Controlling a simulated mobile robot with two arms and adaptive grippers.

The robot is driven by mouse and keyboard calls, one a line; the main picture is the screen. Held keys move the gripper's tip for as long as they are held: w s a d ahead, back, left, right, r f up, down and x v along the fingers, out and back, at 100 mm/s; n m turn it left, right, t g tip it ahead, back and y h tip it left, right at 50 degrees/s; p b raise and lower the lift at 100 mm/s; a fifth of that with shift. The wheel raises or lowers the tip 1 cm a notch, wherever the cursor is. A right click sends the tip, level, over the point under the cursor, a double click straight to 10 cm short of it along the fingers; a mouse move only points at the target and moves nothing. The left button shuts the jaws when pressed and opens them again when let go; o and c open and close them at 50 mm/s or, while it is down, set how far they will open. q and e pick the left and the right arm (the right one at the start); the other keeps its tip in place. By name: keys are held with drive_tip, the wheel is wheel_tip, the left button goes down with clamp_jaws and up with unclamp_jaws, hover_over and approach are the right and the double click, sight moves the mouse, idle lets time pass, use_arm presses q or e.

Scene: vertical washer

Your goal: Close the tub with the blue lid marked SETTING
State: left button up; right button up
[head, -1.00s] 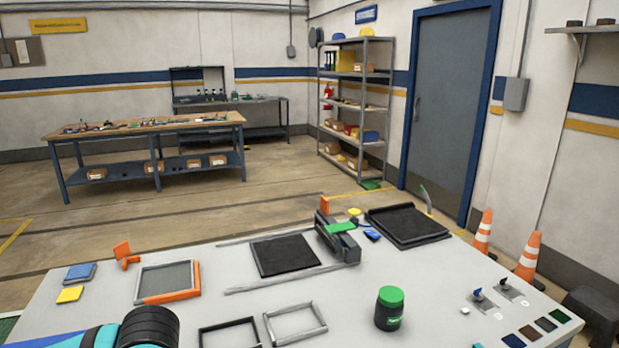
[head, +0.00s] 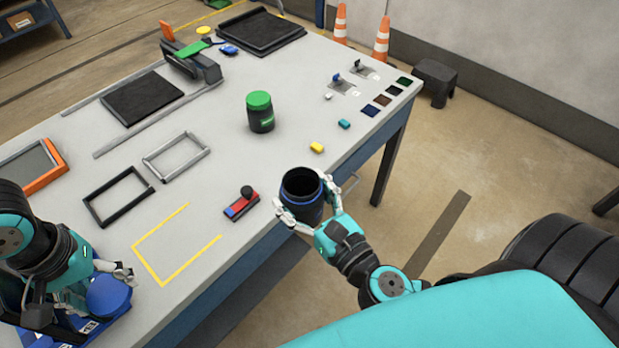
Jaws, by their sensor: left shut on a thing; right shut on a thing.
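An open dark tub (head: 302,185) with a blue band stands upright at the table's near edge. My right gripper (head: 307,212) is shut on it, with fingers around its near side. The tub's mouth faces up and no lid is on it. My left gripper (head: 112,277) is at the lower left, shut on a round blue lid (head: 109,298). No marking is readable on the lid from here. The lid is well to the left of the tub, apart from it.
A tub with a green lid (head: 260,112) stands behind. A red and blue block with a black knob (head: 242,203) lies left of the open tub. A yellow outline (head: 165,280) marks the table between my grippers. A blue item (head: 85,330) lies below the lid.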

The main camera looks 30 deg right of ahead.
drive_tip(key=w+a+n+g+y, duration=0.4)
drive_tip(key=w+a+n+y, duration=0.1)
drive_tip(key=a+y, duration=0.4)
drive_tip(key=shift+a+r+n, duration=0.4)
drive_tip(key=shift+a+n, duration=0.4)
drive_tip(key=shift+a, duration=0.4)
use_arm(q)
drive_tip(key=w+d+r+m, duration=0.3)
drive_tip(key=d+r, duration=0.4)
drive_tip(key=d, duration=0.5)
drive_tip(key=w+d+r+m, duration=0.3)
drive_tip(key=d+r+m, duration=0.2)
drive_tip(key=d, duration=0.7)
wheel_tip(320, 180, up, 2)
drive_tip(key=shift+w+r, duration=0.1)
drive_tip(key=shift+w, duration=0.05)
drive_tip(key=shift+d+f, duration=0.1)
drive_tip(key=shift+f, duration=1.95)
